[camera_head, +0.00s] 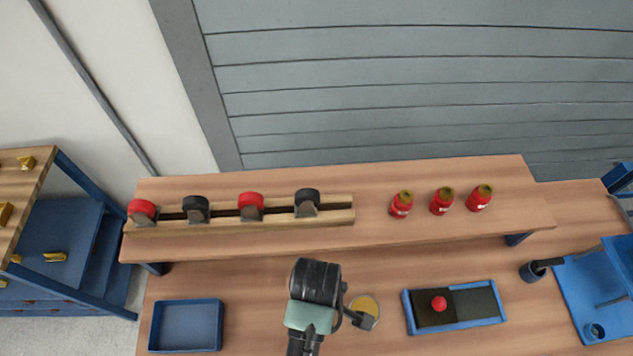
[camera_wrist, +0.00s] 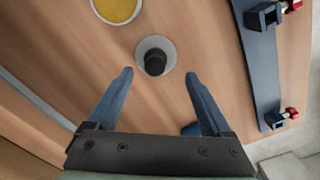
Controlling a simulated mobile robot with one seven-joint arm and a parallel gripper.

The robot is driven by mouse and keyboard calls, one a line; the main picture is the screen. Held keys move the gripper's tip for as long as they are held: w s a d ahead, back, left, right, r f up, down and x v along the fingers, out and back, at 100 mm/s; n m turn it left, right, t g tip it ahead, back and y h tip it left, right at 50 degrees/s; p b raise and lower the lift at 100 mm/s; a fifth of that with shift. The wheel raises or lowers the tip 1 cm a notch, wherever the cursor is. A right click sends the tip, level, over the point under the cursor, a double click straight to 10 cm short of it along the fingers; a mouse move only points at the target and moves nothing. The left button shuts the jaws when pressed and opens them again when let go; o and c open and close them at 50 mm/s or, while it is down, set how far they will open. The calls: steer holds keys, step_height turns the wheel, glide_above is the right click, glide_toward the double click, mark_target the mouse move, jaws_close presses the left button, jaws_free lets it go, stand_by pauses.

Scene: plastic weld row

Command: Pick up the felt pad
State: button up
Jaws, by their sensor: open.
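No label marks the felt pad. A pale grey round piece with a dark upright knob (camera_wrist: 155,62) lies on the wood in the wrist view and may be it. It sits just ahead of my gripper (camera_wrist: 158,74), between the lines of the two blue fingers and apart from them. The fingers are spread and empty. In the head view my gripper's body hides that spot. A round yellow-topped dish (camera_wrist: 117,8) is close by; it also shows in the head view (camera_head: 366,304), right of my gripper.
A blue tray (camera_head: 218,325) is at left. A blue-framed holder (camera_head: 455,324) with dark panels and a red ball (camera_head: 439,303) is at right. The raised shelf behind bears a clamp rail (camera_head: 338,216) and red bottles (camera_head: 442,203). A blue stand (camera_head: 575,290) is at far right.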

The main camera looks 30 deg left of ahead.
steer(key=shift+w+a+f, duration=0.15)
steer(key=shift+w+f, duration=0.05)
steer(key=shift+f, duration=1.7)
steer(key=shift+w+a+f, duration=0.1)
steer(key=shift+w+f, duration=0.05)
steer(key=shift+f, duration=1.7)
steer(key=shift+c, duration=0.3)
jaws_close()
steer(key=shift+r, duration=0.15)
step_height(320, 180, up, 10)
steer(key=shift+f, duration=0.1)
steer(key=c, duration=0.6)
jaws_free()
steer(key=c, duration=0.6)
